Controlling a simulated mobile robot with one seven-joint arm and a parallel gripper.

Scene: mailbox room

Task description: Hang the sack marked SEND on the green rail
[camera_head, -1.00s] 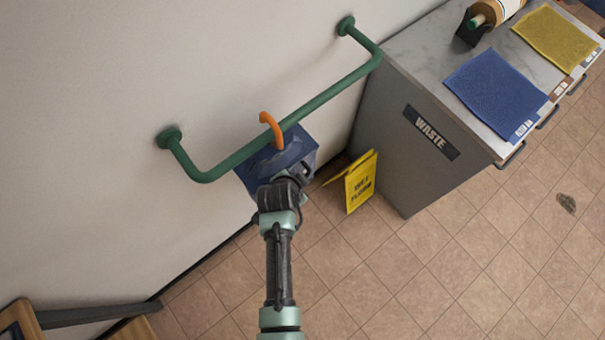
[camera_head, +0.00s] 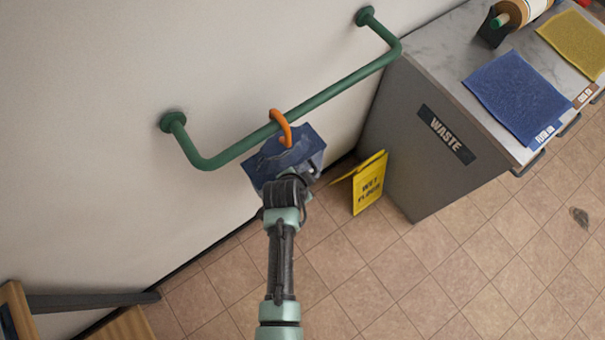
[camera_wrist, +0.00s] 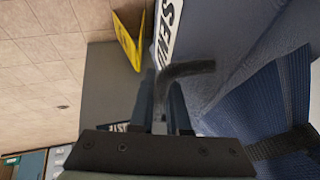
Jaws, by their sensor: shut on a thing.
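The blue sack (camera_head: 284,157) is below and in front of the green rail (camera_head: 330,93) in the head view. An orange hook (camera_head: 282,127) at its top curves over the rail's front bar; I cannot tell whether the hook rests on it. In the wrist view the sack (camera_wrist: 235,50) fills the right side, and part of its white SEND label (camera_wrist: 169,30) shows. My gripper (camera_wrist: 162,88) is shut on the sack's dark strap (camera_wrist: 188,70). In the head view my gripper (camera_head: 292,182) is at the sack's near side and hides part of it.
A grey WASTE cabinet (camera_head: 425,160) stands right of the rail, with blue (camera_head: 518,95) and yellow (camera_head: 578,42) mats and a roll (camera_head: 520,10) on top. A yellow wet-floor sign (camera_head: 369,184) stands beside it. Wooden furniture (camera_head: 15,310) is at lower left. Open tiled floor lies right.

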